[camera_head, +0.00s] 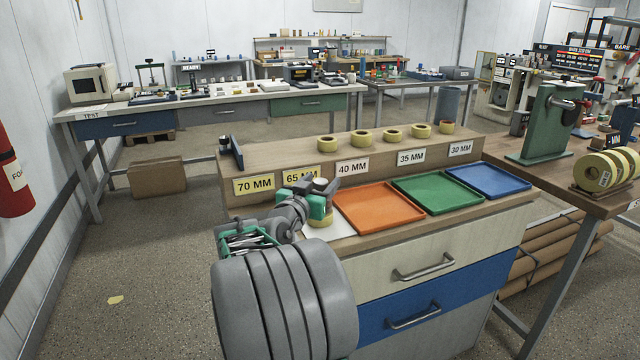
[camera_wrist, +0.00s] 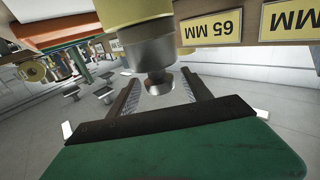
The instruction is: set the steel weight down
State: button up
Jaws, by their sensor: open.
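The steel weight (camera_wrist: 153,58) is a grey metal cylinder with a narrower neck and a knob, seen in the wrist view, which looks turned upside down. Its other end meets a yellow roll (camera_wrist: 130,10), so it appears to stand on that roll. My gripper (camera_wrist: 160,82) is open, with one dark finger on each side of the knob and visible gaps beside it.
Orange (camera_head: 378,208), green (camera_head: 437,191) and blue (camera_head: 490,179) trays lie to the right. Behind is a raised wooden shelf (camera_head: 290,158) with size labels and several yellow rolls. A green stand (camera_head: 540,125) is on the right table. Drawers face the front.

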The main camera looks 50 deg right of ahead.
jog(key=shift+r+p, duration=0.6)
jog(key=shift+r, duration=0.05)
jog(key=v, duration=1.2)
jog(key=shift+b, duration=0.4)
jog(key=shift+f, duration=0.1)
jog(key=w+a+f+n+t+y+p, duration=0.1)
jog(key=w+a+n+y+p, duration=0.1)
jog(key=a+n+y+p, duration=0.75)
jog(key=w+a+f+m+y+p, duration=0.1)
jog(key=a+y+p, duration=0.4)
jog(key=a, duration=0.9)
jog(key=s+a+r+n+g+y+p, duration=0.1)
jog(key=s+a+n+p, duration=0.3)
jog(key=a, duration=0.7)
jog(key=shift+s+a+r+n+g+y+p, duration=0.35)
jog(key=shift+s+n+y, duration=0.4)
jog(key=shift+s+n, duration=0.35)
